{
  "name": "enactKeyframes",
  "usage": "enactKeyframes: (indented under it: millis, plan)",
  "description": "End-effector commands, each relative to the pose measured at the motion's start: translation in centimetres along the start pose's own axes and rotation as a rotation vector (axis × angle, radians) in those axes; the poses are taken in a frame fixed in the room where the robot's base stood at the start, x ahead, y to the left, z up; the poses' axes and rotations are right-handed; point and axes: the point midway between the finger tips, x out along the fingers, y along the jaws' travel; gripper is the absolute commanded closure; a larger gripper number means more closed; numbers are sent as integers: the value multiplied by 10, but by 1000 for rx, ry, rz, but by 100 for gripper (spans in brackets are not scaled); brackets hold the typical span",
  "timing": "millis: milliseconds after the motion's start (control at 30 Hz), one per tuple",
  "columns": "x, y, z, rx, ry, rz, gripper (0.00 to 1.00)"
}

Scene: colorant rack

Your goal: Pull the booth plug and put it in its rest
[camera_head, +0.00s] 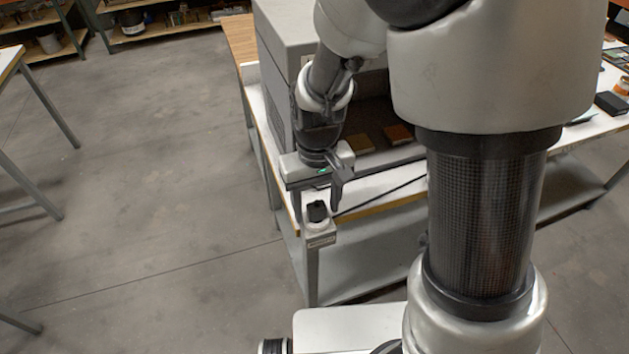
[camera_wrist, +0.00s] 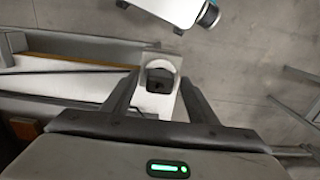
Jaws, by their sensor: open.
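The booth plug (camera_head: 317,210) is a small black piece. It sits in a round white holder (camera_head: 318,223) on a small grey block at the near left corner of the bench. I cannot tell whether this holder is the socket or the rest. A dark cable runs from there to the right along the bench edge. My gripper (camera_head: 317,207) is open and points down over the holder, one finger on each side of the plug. In the wrist view the dark plug (camera_wrist: 160,79) shows inside the white holder (camera_wrist: 161,65), between the spread fingertips (camera_wrist: 159,84). The plug's lower part is hidden.
The grey booth (camera_head: 283,35) stands on the bench behind my gripper, with several coloured samples (camera_head: 359,143) inside. My arm hides much of the bench. A lower shelf (camera_head: 375,245) lies beneath it. Open floor (camera_head: 160,180) is to the left.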

Motion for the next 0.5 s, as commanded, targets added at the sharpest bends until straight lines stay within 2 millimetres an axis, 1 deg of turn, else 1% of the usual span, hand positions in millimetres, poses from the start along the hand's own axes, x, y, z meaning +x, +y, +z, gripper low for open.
enactKeyframes:
  millis: [100, 367, 500]
  plan:
    - [5, 0, 0, 0, 1, 1, 47]
    - [5, 0, 0, 0, 1, 0, 47]
    - [5, 0, 0, 0, 1, 0, 70]
